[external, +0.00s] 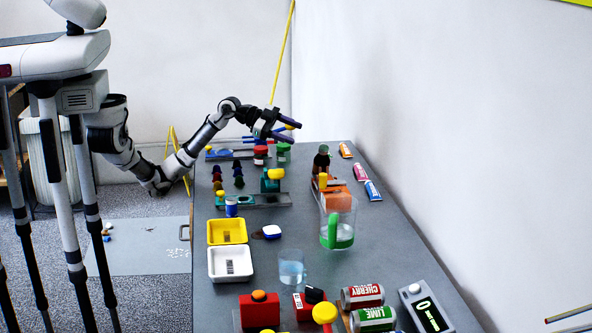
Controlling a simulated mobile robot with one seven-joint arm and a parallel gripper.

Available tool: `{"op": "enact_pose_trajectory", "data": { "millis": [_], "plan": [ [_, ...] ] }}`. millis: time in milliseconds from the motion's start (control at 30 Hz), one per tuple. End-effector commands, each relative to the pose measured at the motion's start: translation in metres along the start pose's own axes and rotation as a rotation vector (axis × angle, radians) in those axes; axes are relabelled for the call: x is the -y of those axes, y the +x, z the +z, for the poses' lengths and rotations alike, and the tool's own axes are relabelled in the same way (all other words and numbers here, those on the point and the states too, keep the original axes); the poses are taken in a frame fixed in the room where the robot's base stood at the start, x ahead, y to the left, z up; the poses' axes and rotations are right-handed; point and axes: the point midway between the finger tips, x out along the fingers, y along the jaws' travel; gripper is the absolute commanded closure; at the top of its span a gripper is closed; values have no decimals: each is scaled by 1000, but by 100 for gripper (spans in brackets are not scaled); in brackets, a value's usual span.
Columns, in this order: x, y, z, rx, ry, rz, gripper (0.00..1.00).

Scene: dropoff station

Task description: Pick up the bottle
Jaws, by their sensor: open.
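My gripper (296,132) is open and empty at the end of the arm, above the far part of the table. Its two dark fingers point right, apart from each other. A dark, upright, bottle-like object (321,161) with a green top stands on the far right part of the table, below and to the right of my gripper. It is small in the view, and I cannot tell for sure that it is the bottle. Two small containers, one with a red top (261,152) and one with a green top (284,149), stand below the gripper.
The grey table (275,218) is crowded. A clear pitcher (338,225), a yellow tray (227,232), a white tray (230,265) and a glass (291,268) stand nearer. Cans (363,296) and a scale (425,308) are at the front. Tubes (360,172) lie along the right edge.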

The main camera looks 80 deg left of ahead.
Motion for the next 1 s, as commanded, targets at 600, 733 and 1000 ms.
{"op": "enact_pose_trajectory", "data": {
  "millis": [600,733,1000],
  "plan": [
    [-9,85,6,17,2,28,46],
    [-9,97,6,18,2,29,46],
    [-10,136,7,17,3,28,46]
  ]
}}
